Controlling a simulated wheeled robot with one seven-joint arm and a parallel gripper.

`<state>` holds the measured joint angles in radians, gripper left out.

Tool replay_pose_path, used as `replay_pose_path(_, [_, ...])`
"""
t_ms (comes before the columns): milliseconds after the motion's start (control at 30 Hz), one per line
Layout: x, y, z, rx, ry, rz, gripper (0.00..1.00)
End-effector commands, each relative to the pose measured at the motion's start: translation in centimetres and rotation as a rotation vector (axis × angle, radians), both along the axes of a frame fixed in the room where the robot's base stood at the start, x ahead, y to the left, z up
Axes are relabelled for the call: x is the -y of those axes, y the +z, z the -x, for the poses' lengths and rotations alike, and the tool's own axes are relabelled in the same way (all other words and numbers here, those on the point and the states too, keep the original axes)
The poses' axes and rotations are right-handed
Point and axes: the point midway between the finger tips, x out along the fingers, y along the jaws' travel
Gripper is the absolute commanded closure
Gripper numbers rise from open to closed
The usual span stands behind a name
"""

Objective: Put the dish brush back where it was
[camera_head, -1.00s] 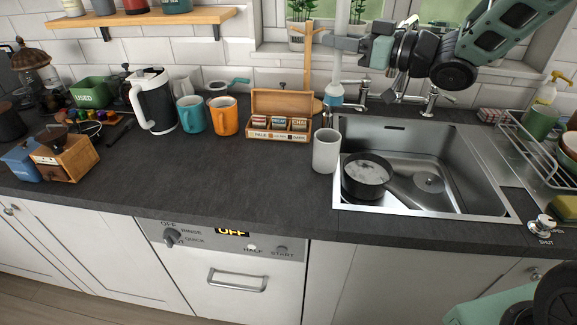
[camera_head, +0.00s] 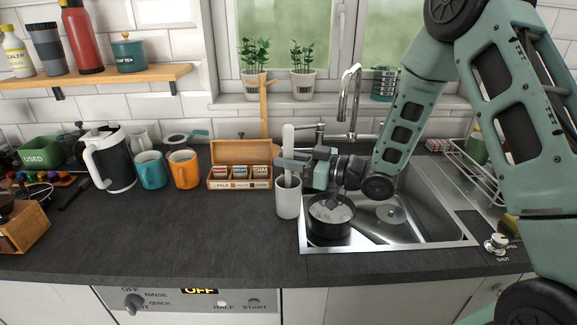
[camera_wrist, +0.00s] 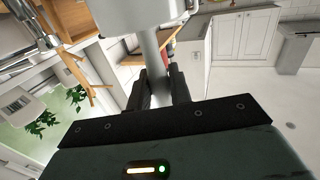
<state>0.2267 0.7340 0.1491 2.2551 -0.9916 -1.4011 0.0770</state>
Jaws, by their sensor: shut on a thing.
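My gripper (camera_head: 287,166) is shut on the pale handle of the dish brush (camera_head: 288,138). The brush stands upright over the white cup (camera_head: 288,200), its lower end at or inside the mouth; the gripper and rim hide how deep it sits. The cup stands on the worktop just left of the sink. In the wrist view the grey-looking handle (camera_wrist: 154,55) runs between the two dark fingers (camera_wrist: 158,90).
The sink (camera_head: 425,220) holds a dark pot (camera_head: 330,226) just right of the cup. A wooden tea box (camera_head: 240,184), an orange mug (camera_head: 184,170) and a teal mug (camera_head: 150,171) stand to the left. A wooden mug tree (camera_head: 264,110) rises behind. The front worktop is clear.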

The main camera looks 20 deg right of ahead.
Motion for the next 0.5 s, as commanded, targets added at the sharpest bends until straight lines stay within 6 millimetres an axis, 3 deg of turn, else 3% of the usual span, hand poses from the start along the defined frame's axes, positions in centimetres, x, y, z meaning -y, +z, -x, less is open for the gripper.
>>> replay_pose_path(133, [0.0,-1.6,0.0,-0.002,0.0,-0.001,1.0])
replay_pose_path(500, [0.0,-2.1,0.0,0.001,0.0,-0.001,1.0])
